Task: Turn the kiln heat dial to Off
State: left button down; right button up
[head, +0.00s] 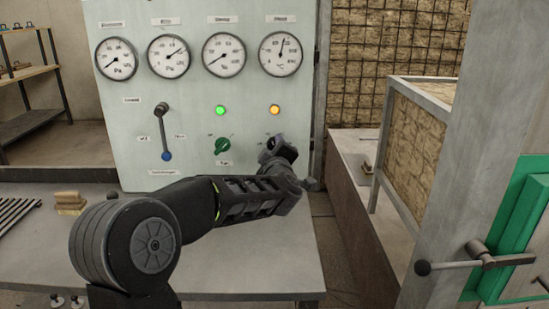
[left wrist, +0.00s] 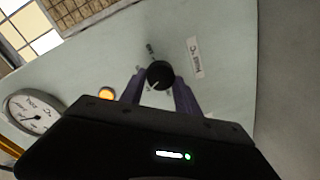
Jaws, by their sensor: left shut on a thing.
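My left gripper (head: 283,150) reaches to the lower right of the pale green control panel (head: 190,95). In the left wrist view its two purple fingers (left wrist: 160,84) are shut on a round black dial (left wrist: 160,73), one on each side. A small white mark shows on the dial, towards the lower left in that view. Small markings stand around the dial, and a white label (left wrist: 195,57) sits beside it, too small to read surely. In the head view my gripper hides the dial. My right gripper is not in view.
An amber lamp (head: 274,110) is above the gripper. A green knob (head: 222,146) and a blue-tipped lever (head: 164,130) are to its left. Several gauges (head: 224,54) line the panel's top. A brush (head: 70,203) lies on the grey bench (head: 260,262). A green door (head: 520,225) stands right.

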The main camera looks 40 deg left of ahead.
pick_arm(q)
jog(key=shift+s+a+f+n+t+h+b, duration=0.1)
jog(key=shift+n+t+h+b, duration=0.1)
jog(key=shift+n+b, duration=1.75)
jog(key=shift+w+d+f+n+t+h+b, duration=0.1)
jog(key=shift+n+h+b, duration=0.1)
jog(key=shift+n+b, duration=1.75)
jog(key=shift+s+a+f+n+t+h+b, duration=0.1)
jog(key=shift+n+h+b, duration=0.1)
jog(key=shift+n+b, duration=1.75)
jog(key=shift+n+p, duration=0.6)
jog(key=shift+n, duration=0.05)
jog(key=c, duration=0.9)
grip_release()
jog(key=shift+r, duration=0.1)
